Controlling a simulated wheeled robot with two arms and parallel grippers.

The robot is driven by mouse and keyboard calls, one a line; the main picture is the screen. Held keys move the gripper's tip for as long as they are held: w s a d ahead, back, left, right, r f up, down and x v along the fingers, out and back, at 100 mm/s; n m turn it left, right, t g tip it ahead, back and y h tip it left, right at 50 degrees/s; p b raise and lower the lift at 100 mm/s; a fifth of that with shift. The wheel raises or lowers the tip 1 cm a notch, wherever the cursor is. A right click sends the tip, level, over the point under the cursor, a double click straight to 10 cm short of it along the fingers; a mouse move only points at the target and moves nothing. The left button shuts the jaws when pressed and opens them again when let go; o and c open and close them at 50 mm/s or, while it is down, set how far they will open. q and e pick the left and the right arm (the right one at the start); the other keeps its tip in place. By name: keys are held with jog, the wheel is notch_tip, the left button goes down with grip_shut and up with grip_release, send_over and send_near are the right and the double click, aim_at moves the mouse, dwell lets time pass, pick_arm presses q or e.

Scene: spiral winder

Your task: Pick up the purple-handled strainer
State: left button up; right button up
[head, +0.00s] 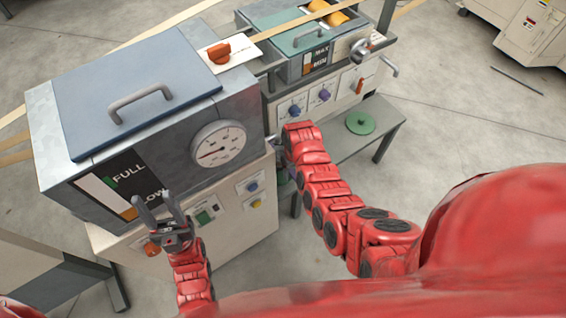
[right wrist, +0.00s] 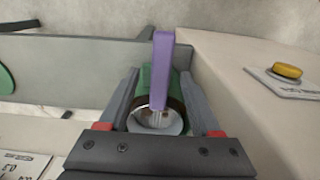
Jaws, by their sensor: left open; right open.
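The strainer's purple handle (right wrist: 162,60) stands upright in the right wrist view, with its metal lower end in a round, dark-rimmed holder (right wrist: 174,97) with green behind it. My right gripper (right wrist: 158,78) is open, with one finger on each side of the strainer; I cannot tell whether either finger touches it. In the head view the right arm reaches the gap beside the large grey machine, and its fingers and the strainer are mostly hidden there. My left gripper (head: 157,204) is open and empty in front of that machine's FULL/LOW gauge.
The large grey machine (head: 245,105) with a handled lid (head: 130,85) and dial (head: 218,143) stands left. A smaller green-lidded machine (head: 300,35) stands behind. A grey bench (head: 345,145) carries a green disc (head: 360,123). A pale cabinet wall (right wrist: 235,90) is close right of my right gripper.

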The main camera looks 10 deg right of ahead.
grip_shut()
jog(key=shift+r, duration=0.15)
dwell(0.4)
